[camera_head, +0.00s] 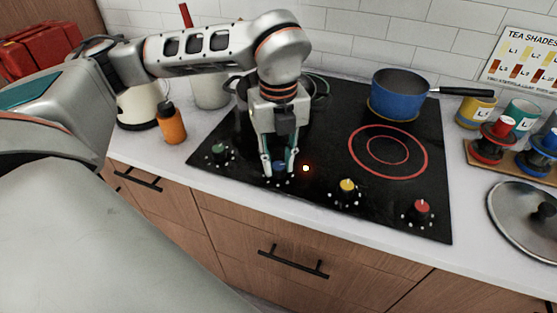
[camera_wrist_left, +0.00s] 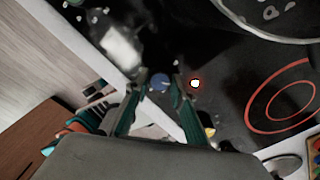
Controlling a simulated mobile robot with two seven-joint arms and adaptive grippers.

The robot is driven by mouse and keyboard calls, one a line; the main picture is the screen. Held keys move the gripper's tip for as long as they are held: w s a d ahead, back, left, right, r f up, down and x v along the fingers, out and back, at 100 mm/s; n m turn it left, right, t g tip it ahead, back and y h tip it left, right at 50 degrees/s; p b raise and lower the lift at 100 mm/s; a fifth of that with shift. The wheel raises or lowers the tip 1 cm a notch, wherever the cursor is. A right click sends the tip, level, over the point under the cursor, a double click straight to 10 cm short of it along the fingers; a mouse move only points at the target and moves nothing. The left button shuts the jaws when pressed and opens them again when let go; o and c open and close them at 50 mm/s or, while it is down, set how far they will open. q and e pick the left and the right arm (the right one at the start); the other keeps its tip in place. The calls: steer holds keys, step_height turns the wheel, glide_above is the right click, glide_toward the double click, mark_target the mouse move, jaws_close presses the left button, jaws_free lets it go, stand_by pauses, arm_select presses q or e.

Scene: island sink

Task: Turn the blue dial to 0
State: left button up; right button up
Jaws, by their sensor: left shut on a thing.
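The blue dial (camera_head: 279,166) is at the front edge of the black cooktop (camera_head: 330,205), between the green dial (camera_head: 218,149) and the yellow dial (camera_head: 347,187). My left gripper (camera_head: 279,170) comes down over the blue dial from above, with one finger on each side of it, and is shut on it. In the left wrist view the blue dial (camera_wrist_left: 160,82) shows between the two green fingertips. The mark on the dial is too small to read. A small orange-red light (camera_head: 306,168) glows just right of the gripper. My right gripper is not in view.
A red dial (camera_head: 421,207) is at the cooktop's front right. A blue pot (camera_head: 398,93) stands at the back right, near a red-ringed burner (camera_head: 388,150). An orange bottle (camera_head: 171,122) stands left of the cooktop. A lid (camera_head: 522,228) lies at the right.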

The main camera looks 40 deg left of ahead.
mark_target(278, 166)
arm_select(q)
steer(key=n, duration=0.5)
steer(key=shift+n, duration=0.3)
steer(key=n, duration=0.4)
steer(key=shift+n, duration=0.4)
steer(key=o, duration=1.1)
step_height(278, 166, up, 12)
stand_by(0.4)
